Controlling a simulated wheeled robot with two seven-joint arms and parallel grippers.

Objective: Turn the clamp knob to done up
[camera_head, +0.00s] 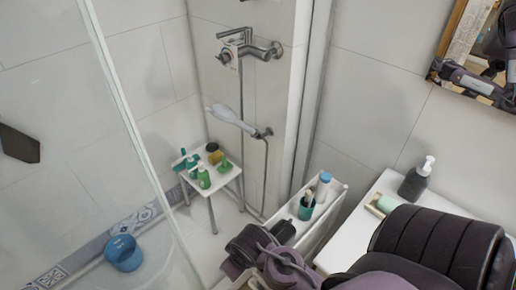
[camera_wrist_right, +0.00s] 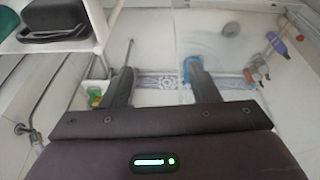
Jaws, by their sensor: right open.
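I cannot make out the clamp knob in either view. My right gripper (camera_wrist_right: 158,72) is open in the right wrist view, its two dark fingers well apart with nothing between them. Beyond the fingers lie the pale floor and a patterned tile strip. In the head view my purple and dark arm parts cover the lower right, and I cannot pick out the right fingertips there.
A white cart (camera_head: 335,187) with a bottle (camera_head: 323,183) and a green cup (camera_head: 306,205) stands beside the wall. A small stool (camera_head: 211,189) holds several bottles. A soap dispenser (camera_head: 415,180) stands at right.

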